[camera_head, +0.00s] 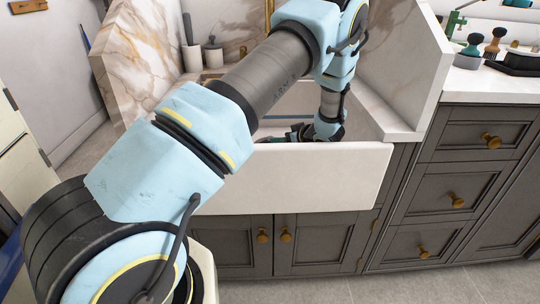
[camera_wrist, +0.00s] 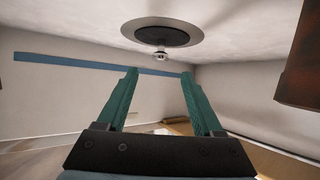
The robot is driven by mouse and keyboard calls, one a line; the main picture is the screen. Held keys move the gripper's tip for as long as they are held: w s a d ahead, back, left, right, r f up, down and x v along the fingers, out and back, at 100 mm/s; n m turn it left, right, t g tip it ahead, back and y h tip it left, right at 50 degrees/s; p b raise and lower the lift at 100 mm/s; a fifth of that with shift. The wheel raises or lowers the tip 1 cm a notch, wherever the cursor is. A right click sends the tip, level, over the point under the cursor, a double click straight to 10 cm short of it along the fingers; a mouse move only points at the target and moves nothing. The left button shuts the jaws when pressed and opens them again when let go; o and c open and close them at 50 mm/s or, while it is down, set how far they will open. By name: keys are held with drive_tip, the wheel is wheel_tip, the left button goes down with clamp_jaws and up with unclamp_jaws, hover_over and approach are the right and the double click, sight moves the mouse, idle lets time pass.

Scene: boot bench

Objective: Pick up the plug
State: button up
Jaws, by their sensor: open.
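The plug (camera_wrist: 162,37) shows at the top centre of the wrist view as a dark round disc with a small shiny knob, inside a metal ring on the pale sink surface. My gripper (camera_wrist: 158,73) is open and empty. Its two green fingers point towards the plug, with the knob appearing just beyond and between the tips. I cannot tell the exact gap to it. In the head view my arm reaches down into the white sink (camera_head: 300,180); its front wall hides the plug and most of my gripper.
A blue strip (camera_wrist: 70,62) runs along the sink's inside in the wrist view. A brown block (camera_wrist: 300,60) is at the right. Marble panels (camera_head: 400,60) flank the sink. Dark drawers (camera_head: 455,200) stand at the right, and brushes (camera_head: 495,40) are on the counter.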

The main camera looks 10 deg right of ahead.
drive_tip(key=x, duration=0.7)
drive_tip(key=shift+w+f, duration=0.15)
drive_tip(key=shift+f, duration=0.05)
clamp_jaws()
idle(0.4)
